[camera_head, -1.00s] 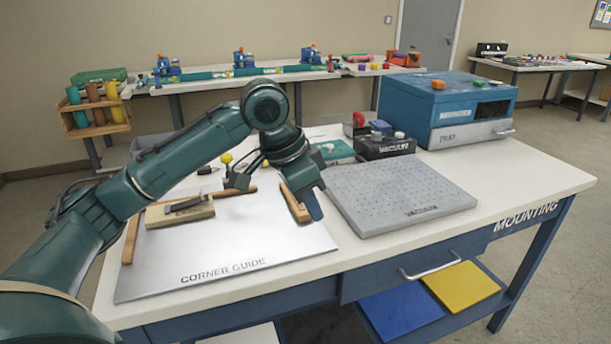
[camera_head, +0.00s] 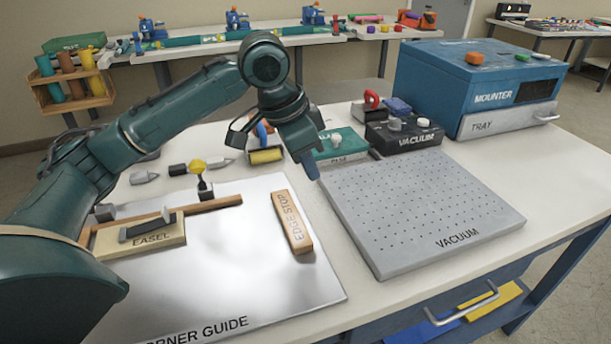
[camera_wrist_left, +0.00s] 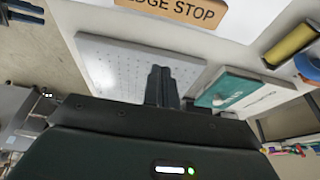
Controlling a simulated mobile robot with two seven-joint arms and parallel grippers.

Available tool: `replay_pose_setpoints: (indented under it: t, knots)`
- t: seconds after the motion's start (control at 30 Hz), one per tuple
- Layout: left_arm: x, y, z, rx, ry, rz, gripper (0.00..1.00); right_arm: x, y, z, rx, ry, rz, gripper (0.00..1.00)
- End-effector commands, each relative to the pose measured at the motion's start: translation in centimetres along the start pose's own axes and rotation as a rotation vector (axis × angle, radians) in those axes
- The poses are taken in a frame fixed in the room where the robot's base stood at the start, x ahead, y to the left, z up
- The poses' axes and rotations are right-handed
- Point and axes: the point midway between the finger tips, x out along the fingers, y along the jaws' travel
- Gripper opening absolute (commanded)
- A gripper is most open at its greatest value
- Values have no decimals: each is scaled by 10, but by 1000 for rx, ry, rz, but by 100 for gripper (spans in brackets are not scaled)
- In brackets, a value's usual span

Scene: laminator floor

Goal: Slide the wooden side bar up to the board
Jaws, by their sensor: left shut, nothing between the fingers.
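The wooden side bar marked EDGE STOP (camera_head: 292,222) lies flat near the right edge of the white CORNER GUIDE plate (camera_head: 240,265). A longer wooden rail (camera_head: 215,204) runs along the plate's back. My left gripper (camera_head: 312,172) is shut and empty, to the right of and behind the side bar, apart from it. Its closed fingers also show in the wrist view (camera_wrist_left: 162,86), with part of the side bar (camera_wrist_left: 172,8) at the top. A wooden EASEL block (camera_head: 140,240) with a dark flat piece on it stands at the plate's left. I cannot make out a separate board against the bar.
The perforated grey VACUUM plate (camera_head: 420,205) lies to the right. The black vacuum box (camera_head: 404,138), green box (camera_head: 340,146) and blue MOUNTER (camera_head: 475,80) stand behind. A yellow roller (camera_head: 265,155) is close behind my gripper. The plate between easel and side bar is clear.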

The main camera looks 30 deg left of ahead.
Motion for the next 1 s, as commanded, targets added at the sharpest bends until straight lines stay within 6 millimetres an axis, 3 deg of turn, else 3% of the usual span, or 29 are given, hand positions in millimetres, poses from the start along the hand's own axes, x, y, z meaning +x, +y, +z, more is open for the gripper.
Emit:
replay_pose_setpoints:
  t: [0.43,0.7,1.0]
  knots:
    - [93,1,1,0,-3,3,0,-5,5,1,-14,43,13,36]
    - [80,0,33,-1,-2,0,0,-6,5,-1,-16,53,15,36]
    - [77,1,39,1,-1,1,0,-6,6,-2,-17,56,16,36]
